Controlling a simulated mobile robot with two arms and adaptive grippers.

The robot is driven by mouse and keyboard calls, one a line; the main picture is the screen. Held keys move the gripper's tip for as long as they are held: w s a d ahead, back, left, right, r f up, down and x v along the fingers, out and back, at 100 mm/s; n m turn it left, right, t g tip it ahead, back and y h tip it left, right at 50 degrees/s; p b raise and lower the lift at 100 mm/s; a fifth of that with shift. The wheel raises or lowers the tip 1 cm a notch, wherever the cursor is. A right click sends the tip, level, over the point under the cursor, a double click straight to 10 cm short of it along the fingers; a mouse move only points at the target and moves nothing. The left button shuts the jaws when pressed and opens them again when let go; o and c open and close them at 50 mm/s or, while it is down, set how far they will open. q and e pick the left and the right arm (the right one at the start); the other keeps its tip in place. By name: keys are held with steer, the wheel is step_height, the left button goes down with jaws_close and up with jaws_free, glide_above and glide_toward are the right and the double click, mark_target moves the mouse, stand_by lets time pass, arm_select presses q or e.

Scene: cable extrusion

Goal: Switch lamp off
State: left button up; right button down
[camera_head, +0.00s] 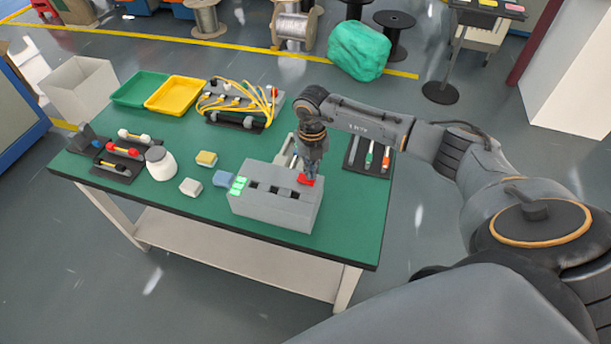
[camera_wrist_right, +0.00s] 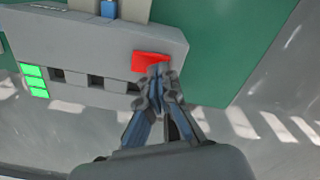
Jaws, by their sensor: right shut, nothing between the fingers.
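A grey box (camera_head: 272,207) stands near the front edge of the green table. It has green lit lamps (camera_head: 238,186) at its left end, which also show in the right wrist view (camera_wrist_right: 34,80). A red switch (camera_head: 306,180) is at the box's right end, and it shows in the right wrist view (camera_wrist_right: 149,61). My right gripper (camera_head: 311,174) points down with its fingertips at the red switch. In the right wrist view the closed fingertips (camera_wrist_right: 158,75) overlap the switch's lower edge; I cannot tell whether they press it. My left gripper is not in view.
The green table (camera_head: 345,221) also holds a green tray (camera_head: 140,88), a yellow tray (camera_head: 172,95), yellow cables (camera_head: 240,95), a white jar (camera_head: 160,163), small blocks (camera_head: 206,158) and a tool tray (camera_head: 369,155) with pens. Its front right corner is clear.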

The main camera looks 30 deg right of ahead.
steer(key=shift+r+p, duration=1.7)
steer(key=shift+r, duration=1.25)
steer(key=shift+f, duration=0.1)
